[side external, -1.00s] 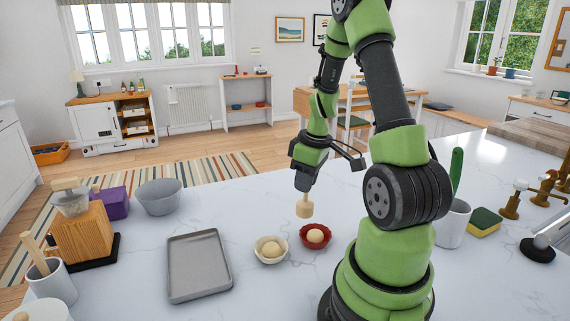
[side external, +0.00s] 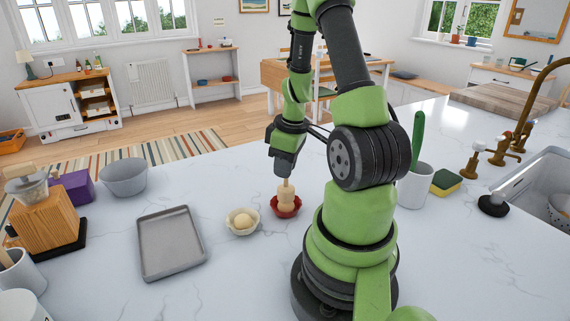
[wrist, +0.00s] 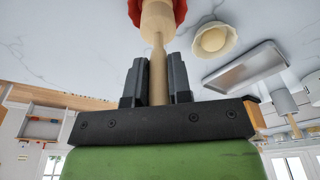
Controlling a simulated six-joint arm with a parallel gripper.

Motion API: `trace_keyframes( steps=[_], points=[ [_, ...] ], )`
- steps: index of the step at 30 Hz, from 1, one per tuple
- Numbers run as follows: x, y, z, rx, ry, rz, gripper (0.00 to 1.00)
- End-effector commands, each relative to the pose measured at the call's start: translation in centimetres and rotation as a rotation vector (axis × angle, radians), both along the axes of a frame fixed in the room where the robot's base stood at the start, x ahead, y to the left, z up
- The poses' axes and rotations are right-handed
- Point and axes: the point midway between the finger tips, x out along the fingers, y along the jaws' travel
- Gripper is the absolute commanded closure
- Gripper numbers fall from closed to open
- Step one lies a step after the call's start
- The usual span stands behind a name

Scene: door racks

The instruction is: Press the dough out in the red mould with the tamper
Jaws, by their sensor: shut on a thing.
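My gripper (wrist: 158,82) is shut on the handle of the wooden tamper (wrist: 158,22), which also shows in the side view (side external: 286,194). The tamper stands roughly upright with its head down over the red mould (side external: 285,208). The head hides most of the dough in it, and I cannot tell how deep it sits. In the wrist view the red mould (wrist: 181,10) is cut off by the top edge. A cream mould (side external: 242,222) with a ball of dough stands just left of the red one, apart from it.
A grey tray (side external: 171,243) lies left of the cream mould. A grey bowl (side external: 123,178), a purple box (side external: 73,187) and a wooden block (side external: 43,219) stand farther left. A white crock (side external: 414,186) and a sponge (side external: 446,182) are at right, near the sink.

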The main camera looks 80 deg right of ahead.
Motion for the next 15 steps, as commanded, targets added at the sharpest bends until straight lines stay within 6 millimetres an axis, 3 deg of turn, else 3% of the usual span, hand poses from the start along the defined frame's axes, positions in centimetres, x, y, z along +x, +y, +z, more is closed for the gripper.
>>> trace_keyframes(
  steps=[15],
  points=[
    [0.04,0.00,-0.94,0.000,-0.001,0.001,1.00]
  ],
)
